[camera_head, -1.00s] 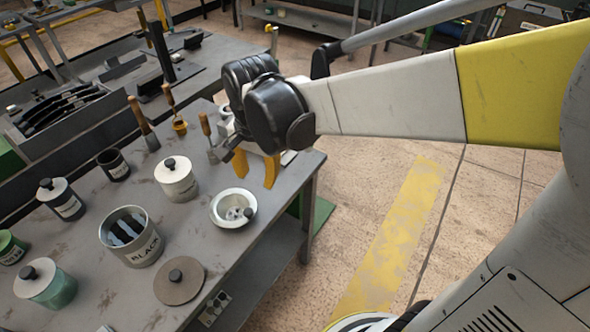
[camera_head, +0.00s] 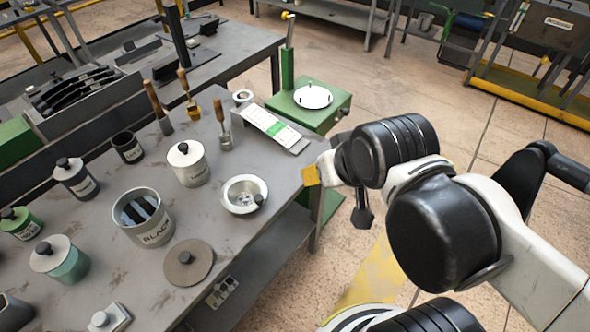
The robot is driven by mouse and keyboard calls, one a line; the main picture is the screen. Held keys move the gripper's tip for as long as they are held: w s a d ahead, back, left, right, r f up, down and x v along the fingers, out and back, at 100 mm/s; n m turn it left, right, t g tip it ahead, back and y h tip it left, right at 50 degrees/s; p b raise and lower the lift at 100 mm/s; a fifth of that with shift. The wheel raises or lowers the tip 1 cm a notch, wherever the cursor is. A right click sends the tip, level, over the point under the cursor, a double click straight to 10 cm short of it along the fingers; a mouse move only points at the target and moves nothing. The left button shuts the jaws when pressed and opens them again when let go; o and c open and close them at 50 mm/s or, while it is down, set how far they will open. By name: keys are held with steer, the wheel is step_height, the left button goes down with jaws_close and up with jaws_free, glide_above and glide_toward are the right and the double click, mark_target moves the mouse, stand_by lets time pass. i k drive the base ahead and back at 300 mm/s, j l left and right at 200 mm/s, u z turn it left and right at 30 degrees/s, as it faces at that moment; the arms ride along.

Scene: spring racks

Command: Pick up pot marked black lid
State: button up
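The pot marked BLACK (camera_head: 154,234) stands open on the grey table, with dark and light stripes showing inside it. A round grey-brown lid with a dark knob (camera_head: 183,271) lies flat on the table just right of and in front of the pot. My gripper (camera_head: 311,175) is at the table's right edge, well to the right of both. Only a yellow finger part of it shows; the wrist hides the rest, so its opening cannot be seen. It touches neither pot nor lid.
Lidded pots (camera_head: 191,165) stand behind and left of the marked pot. A white bowl (camera_head: 243,194) sits between my gripper and the lid. A green stand (camera_head: 315,112) is beyond the table.

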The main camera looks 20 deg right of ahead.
mark_target(187, 263)
steer(key=u, duration=1.3)
